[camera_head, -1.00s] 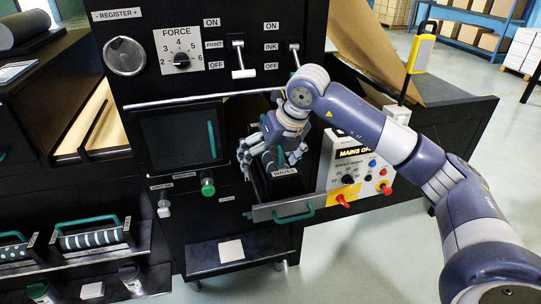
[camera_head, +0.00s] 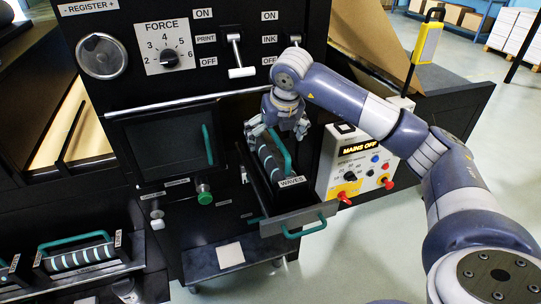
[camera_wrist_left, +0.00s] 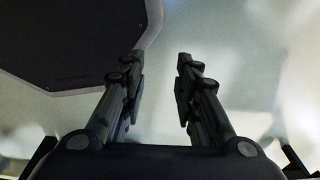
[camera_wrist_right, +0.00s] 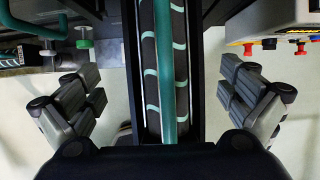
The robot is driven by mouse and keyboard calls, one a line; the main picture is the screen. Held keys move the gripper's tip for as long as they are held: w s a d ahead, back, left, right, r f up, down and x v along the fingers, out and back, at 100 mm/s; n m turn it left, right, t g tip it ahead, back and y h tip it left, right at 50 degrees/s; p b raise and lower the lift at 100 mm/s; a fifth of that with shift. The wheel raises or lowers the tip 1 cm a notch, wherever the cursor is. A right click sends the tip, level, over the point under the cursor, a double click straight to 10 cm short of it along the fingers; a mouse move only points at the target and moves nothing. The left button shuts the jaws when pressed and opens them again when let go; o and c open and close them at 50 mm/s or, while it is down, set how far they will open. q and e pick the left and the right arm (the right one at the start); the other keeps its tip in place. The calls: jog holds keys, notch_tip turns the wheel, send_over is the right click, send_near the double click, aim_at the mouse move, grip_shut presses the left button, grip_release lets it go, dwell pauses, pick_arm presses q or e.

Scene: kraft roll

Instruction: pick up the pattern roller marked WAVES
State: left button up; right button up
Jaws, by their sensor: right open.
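The WAVES pattern roller (camera_head: 267,163) is a dark cylinder with pale wavy bands and a green handle bar, lying in an open drawer (camera_head: 297,217) labelled WAVES. In the right wrist view the roller (camera_wrist_right: 151,80) runs up the middle, with its green handle (camera_wrist_right: 166,85) nearest the camera. My right gripper (camera_head: 275,136) is over the far part of the roller. Its fingers stand wide open on both sides of the roller, apart from it. My left gripper (camera_wrist_left: 159,75) shows only in the left wrist view, open and empty above the floor.
Another banded roller with a green handle (camera_head: 73,243) sits on a rack at lower left. The MAINS OFF control panel (camera_head: 362,165) with red knobs stands right of the drawer. A dark door with a green handle (camera_head: 207,145) is left of it.

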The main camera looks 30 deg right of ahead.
aim_at(273, 148)
jog(key=shift+d+f, duration=0.15)
jog(key=shift+f, duration=0.5)
jog(key=shift+w+f+p, duration=0.1)
jog(key=shift+f+p, duration=0.15)
jog(key=shift+p, duration=0.05)
jog(key=x, duration=0.1)
jog(key=p+x, duration=0.1)
jog(key=x, duration=0.1)
jog(key=p+x, duration=0.1)
jog(key=shift+w+d+f, duration=0.1)
jog(key=shift+w+d, duration=0.2)
jog(key=shift+w+f, duration=0.1)
jog(key=shift+f, duration=0.3)
pick_arm(q)
jog(key=r, duration=0.3)
jog(key=shift+s+r, duration=0.2)
jog(key=shift+s, duration=0.05)
pick_arm(e)
jog(key=shift+c, duration=0.3)
jog(key=c, duration=1.8)
pick_arm(q)
jog(key=shift+s, duration=0.5)
pick_arm(e)
jog(key=shift+w+r, duration=0.15)
jog(key=c, duration=0.3)
jog(key=shift+d, duration=0.1)
